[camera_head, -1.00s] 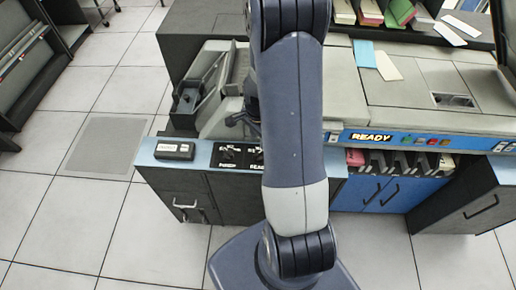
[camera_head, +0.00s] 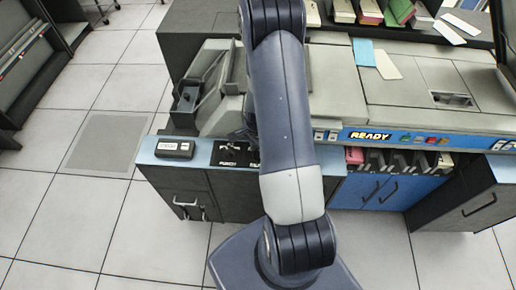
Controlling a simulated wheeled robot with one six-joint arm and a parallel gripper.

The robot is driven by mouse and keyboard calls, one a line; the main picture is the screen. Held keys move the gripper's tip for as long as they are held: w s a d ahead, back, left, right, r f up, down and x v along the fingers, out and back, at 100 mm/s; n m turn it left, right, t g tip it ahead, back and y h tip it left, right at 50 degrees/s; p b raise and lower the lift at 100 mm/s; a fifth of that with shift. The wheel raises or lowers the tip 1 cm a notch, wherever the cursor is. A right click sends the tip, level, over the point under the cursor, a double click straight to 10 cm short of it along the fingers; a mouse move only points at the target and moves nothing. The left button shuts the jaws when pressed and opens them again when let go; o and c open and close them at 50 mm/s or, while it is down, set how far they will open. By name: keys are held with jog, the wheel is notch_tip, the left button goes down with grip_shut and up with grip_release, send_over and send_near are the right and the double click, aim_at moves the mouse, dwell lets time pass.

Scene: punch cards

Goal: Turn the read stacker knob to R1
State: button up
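The black knob panel (camera_head: 231,153) sits on the blue-topped front ledge of the grey machine. Its left knob, labelled PUNCH (camera_head: 229,163), shows small beside white markings. The READ label (camera_head: 253,165) shows at the panel's right end, cut off by my arm. The read knob is mostly or wholly hidden there, and its setting cannot be read. My arm rises across the middle of the view. A small dark part, perhaps of my gripper (camera_head: 241,135), peeks out left of the arm just above the panel. I cannot see its fingers or whether it touches a knob.
A small dark box with a pale label (camera_head: 174,149) stands on the ledge left of the panel. Card trays (camera_head: 378,12) stand at the back. The tiled floor at left is clear.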

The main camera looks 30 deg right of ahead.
grip_shut()
jog(key=shift+f+n+b, duration=0.1)
jog(key=shift+n+b, duration=0.3)
jog(key=shift+b, duration=0.1)
jog(key=shift+n+b, duration=1)
jog(key=n+b, duration=0.2)
jog(key=n, duration=0.1)
jog(key=shift+n, duration=0.4)
jog(key=n+b, duration=0.3)
jog(key=n, duration=0.2)
jog(key=n+b, duration=0.2)
jog(key=n, duration=0.4)
jog(key=shift+o, duration=0.2)
grip_release()
